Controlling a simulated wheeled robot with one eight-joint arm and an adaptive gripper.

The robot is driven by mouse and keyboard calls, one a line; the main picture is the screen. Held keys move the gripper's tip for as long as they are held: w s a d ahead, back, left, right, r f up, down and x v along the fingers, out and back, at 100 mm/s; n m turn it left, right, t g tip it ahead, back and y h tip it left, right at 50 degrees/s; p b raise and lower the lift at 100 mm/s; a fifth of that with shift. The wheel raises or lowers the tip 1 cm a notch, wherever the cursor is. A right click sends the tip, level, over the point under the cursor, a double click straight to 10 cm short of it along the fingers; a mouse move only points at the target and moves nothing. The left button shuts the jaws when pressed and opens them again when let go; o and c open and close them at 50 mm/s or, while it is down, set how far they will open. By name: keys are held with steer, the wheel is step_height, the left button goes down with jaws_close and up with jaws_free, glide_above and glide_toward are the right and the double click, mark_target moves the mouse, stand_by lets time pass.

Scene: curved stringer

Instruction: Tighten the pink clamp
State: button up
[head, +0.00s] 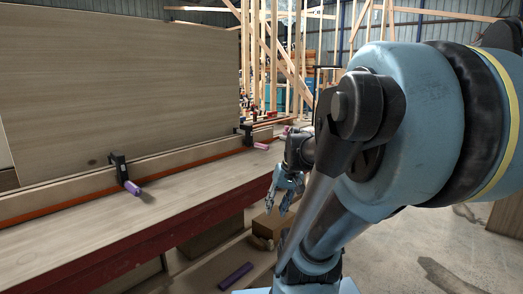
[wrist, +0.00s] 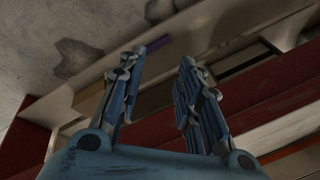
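Black clamps sit along the wooden strip on the bench. The nearest clamp (head: 118,168) has a purple handle (head: 132,187). A farther clamp (head: 246,134) has a pinkish-purple handle (head: 262,146). A small pink spot (head: 286,130) shows beyond it, partly hidden by my arm, and may be another clamp's handle. My gripper (head: 276,204) hangs beyond the bench's front edge, to the right of and lower than the clamp handles. In the wrist view my gripper (wrist: 161,58) has its fingers apart with nothing between them. No clamp shows clearly in the wrist view.
The bench (head: 190,205) has a dark red front edge and a clear top. A large wooden panel (head: 120,80) stands behind the clamps. A cardboard box (head: 272,224) and a purple block (head: 236,276) lie low beside the bench. Concrete floor (head: 400,240) is open at right.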

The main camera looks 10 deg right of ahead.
mark_target(262, 147)
steer(key=w+d+r+t+y, duration=0.1)
steer(key=w+d+r+y, duration=0.1)
steer(key=w, duration=0.7)
steer(key=w+d+r+t+y, duration=0.1)
steer(key=w+r, duration=0.4)
steer(key=w, duration=0.5)
steer(key=w+d+r+t+y, duration=0.1)
steer(key=w+d+r+y, duration=0.2)
steer(key=w, duration=0.7)
steer(key=shift+d+r+t+y, duration=0.35)
steer(key=shift+d+y, duration=0.15)
steer(key=shift+y, duration=0.6)
steer(key=w+d, duration=0.2)
steer(key=w+d+t+y, duration=0.1)
steer(key=w+d, duration=0.1)
steer(key=d, duration=0.1)
steer(key=w+d+t+y, duration=0.1)
steer(key=w+d, duration=0.2)
steer(key=shift+d+r+n, duration=0.1)
steer(key=shift+r+n, duration=0.1)
steer(key=shift+n, duration=0.2)
steer(key=x, duration=1.7)
steer(key=shift+a+r, duration=0.2)
steer(key=shift+c, duration=0.4)
jaws_close()
